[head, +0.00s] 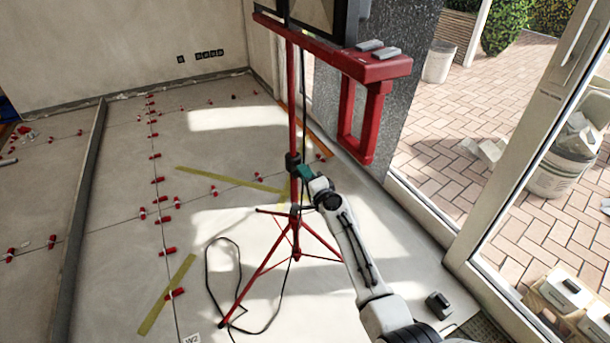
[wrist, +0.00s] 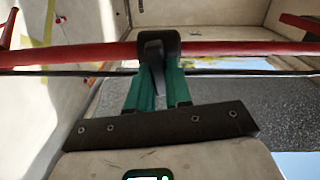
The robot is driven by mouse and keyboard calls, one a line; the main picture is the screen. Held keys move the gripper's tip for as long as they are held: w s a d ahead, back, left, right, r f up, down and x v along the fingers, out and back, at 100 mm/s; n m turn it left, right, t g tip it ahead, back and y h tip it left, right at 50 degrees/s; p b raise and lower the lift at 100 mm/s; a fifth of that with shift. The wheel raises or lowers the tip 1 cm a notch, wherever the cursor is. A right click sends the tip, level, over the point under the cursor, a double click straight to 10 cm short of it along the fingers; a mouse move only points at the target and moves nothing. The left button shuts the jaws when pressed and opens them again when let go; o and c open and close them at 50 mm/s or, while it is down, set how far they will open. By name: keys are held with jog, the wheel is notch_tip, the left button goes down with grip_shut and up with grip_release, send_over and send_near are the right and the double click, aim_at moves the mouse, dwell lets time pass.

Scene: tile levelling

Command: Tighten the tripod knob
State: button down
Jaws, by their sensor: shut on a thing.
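The red tripod (head: 292,110) stands on the tiled floor, its legs spread and its pole upright. A black collar (head: 293,160) sits partway up the pole. In the wrist view the pole (wrist: 230,50) runs across the picture through the black collar (wrist: 171,40). The dark knob (wrist: 153,50) sticks out from the collar towards me. My gripper (head: 304,172) is at the collar from the right; its green fingers (wrist: 159,78) are shut on the knob, one on each side. The fingers partly hide the collar in the head view.
A red crossbar (head: 340,58) with a lamp (head: 320,15) and a red loop handle (head: 362,120) hangs above my arm. A black cable (head: 240,265) loops on the floor by the legs. Red levelling clips (head: 168,251) dot the tiles. A glass door frame (head: 500,190) stands at right.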

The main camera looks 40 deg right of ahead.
jog(key=shift+f+m, duration=0.1)
jog(key=shift+m, duration=0.8)
jog(key=c, duration=1)
grip_release()
jog(key=shift+c, duration=0.2)
jog(key=p+v, duration=0.2)
jog(key=v, duration=0.9)
jog(key=shift+w, duration=0.1)
